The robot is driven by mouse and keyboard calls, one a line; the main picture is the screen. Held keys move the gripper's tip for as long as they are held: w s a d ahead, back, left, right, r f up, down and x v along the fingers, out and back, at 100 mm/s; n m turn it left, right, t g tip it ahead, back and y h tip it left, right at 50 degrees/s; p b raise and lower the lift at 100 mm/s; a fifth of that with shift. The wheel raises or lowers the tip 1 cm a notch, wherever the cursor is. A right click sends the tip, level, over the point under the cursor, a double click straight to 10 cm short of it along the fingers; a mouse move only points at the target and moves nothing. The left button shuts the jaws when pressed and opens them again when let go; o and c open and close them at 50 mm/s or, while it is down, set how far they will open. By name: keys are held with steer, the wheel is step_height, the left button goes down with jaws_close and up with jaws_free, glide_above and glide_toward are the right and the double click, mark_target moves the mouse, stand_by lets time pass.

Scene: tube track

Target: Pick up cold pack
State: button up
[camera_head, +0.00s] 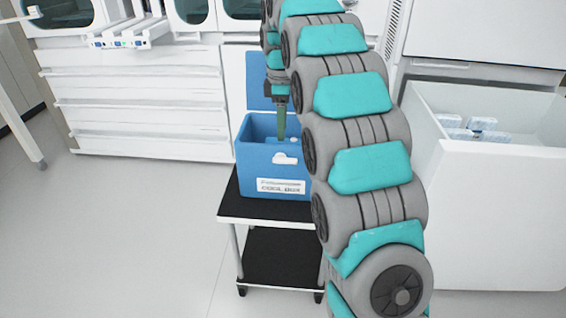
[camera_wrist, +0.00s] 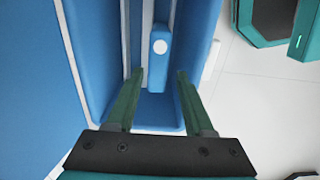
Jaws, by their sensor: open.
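My gripper (camera_head: 281,134) points down into the open blue cool box (camera_head: 262,166), seen in the head view. In the wrist view my gripper (camera_wrist: 160,74) is open, its two green fingers apart with nothing held between them. A narrow blue block with a white round spot (camera_wrist: 160,60) stands inside the box, between and just beyond the fingertips. It looks like a cold pack on edge, though I cannot tell for sure. Several pale blue and white packs (camera_head: 470,130) lie in the open white drawer at the right.
The box's lid (camera_head: 258,80) is raised at the back. The box stands on a small cart with a black top (camera_head: 238,206). The white drawer (camera_head: 497,190) juts out at the right. White cabinets (camera_head: 140,100) line the back; the floor at left is clear.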

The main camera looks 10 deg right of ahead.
step_height(320, 180, down, 7)
steer(key=shift+d+r, duration=0.15)
steer(key=shift+r, duration=0.05)
stand_by(0.3)
jaws_close()
steer(key=shift+w, duration=0.1)
stand_by(0.3)
